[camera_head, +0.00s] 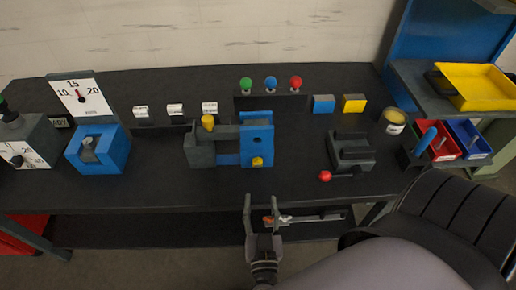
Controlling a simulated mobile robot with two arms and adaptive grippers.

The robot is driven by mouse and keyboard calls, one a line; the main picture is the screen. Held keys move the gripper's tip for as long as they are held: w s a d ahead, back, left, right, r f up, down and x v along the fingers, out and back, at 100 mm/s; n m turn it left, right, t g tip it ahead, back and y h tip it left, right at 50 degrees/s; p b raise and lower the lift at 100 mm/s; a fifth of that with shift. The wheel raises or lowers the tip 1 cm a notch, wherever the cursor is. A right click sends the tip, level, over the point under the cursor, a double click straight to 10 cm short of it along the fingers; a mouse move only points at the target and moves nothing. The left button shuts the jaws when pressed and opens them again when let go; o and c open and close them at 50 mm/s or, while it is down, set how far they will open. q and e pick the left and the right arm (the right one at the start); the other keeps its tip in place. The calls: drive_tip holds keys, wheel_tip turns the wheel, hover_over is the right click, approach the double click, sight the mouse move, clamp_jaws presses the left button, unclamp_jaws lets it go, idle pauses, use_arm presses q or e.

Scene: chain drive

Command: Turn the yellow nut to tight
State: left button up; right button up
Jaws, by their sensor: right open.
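A small yellow nut (257,162) sits low on the front face of a blue upright block (257,142), part of a grey and blue fixture in the middle of the bench. A second yellow piece (208,122), like a knob, stands on top of the grey part (200,150) at left; its exact shape is too small to tell. My right gripper (261,205) is open and empty, with its two fingers apart and pointing toward the bench. It is in front of the bench edge, below the yellow nut in the picture and apart from it. My left gripper is not in view.
A grey clamp with a red ball handle (324,176) stands right of the fixture. A blue block (98,149) and dial gauges (81,95) stand at left. Red and blue bins (468,135) are at right. Bare black bench top (150,185) lies in front.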

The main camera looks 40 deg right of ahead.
sight(258, 164)
drive_tip(key=p+x, duration=0.2)
drive_tip(key=x, duration=1)
drive_tip(key=shift+w+d, duration=0.1)
drive_tip(key=shift+w, duration=0.3)
drive_tip(key=shift+c, duration=0.5)
clamp_jaws()
